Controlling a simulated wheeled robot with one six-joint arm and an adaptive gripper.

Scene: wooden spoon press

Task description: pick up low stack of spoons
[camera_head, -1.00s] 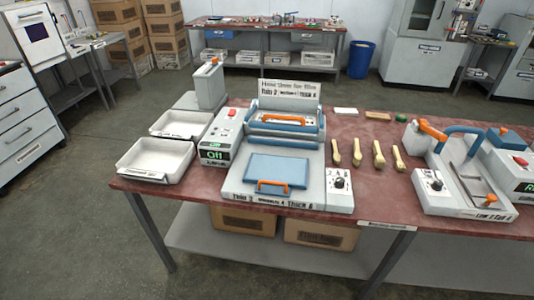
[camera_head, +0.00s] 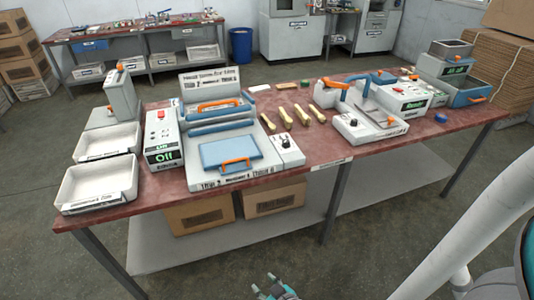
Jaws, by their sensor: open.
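Several pale wooden spoons (camera_head: 302,115) lie in a row on the red worktable (camera_head: 402,152), between the press and the orange-and-blue device. Whether any of them are stacked is too small to tell. The blue-and-white press (camera_head: 228,150) stands left of them, with an orange handle on its front plate and a dial box at its right. My gripper (camera_head: 272,286) shows at the bottom edge, low in front of the table and well apart from the spoons. It is open and nothing shows between its fingers; most of it is cut off by the frame.
Two white trays (camera_head: 97,186) sit at the table's left end, beside a control box (camera_head: 162,138) reading "Off". The device with orange and blue handles (camera_head: 362,118) stands right of the spoons. Cardboard boxes (camera_head: 200,215) rest on the lower shelf. Open floor lies before the table.

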